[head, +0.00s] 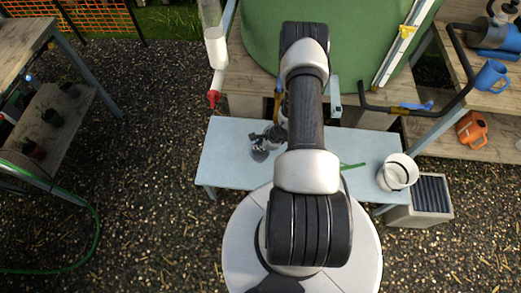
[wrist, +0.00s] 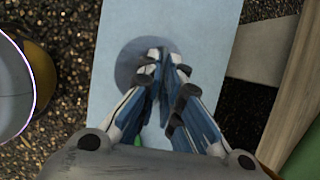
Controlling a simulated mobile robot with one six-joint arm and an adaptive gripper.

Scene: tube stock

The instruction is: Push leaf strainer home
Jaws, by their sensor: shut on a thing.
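My gripper (head: 263,145) is low over the pale blue bench (head: 225,155), left of the middle in the head view. In the wrist view, its blue-grey fingers (wrist: 163,62) are together over a dark grey round disc (wrist: 127,68). The disc looks like the leaf strainer; the fingers cover much of its right half. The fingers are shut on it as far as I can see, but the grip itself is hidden. I cannot tell whether the disc rests on the bench or is just above it.
A white pot (head: 397,174) with a dark band stands at the bench's right end, by a grey ribbed box (head: 432,195). A green strip (head: 352,166) lies on the bench. A green tank (head: 370,25) on a wooden stand and a red-tipped pipe (head: 214,97) are behind.

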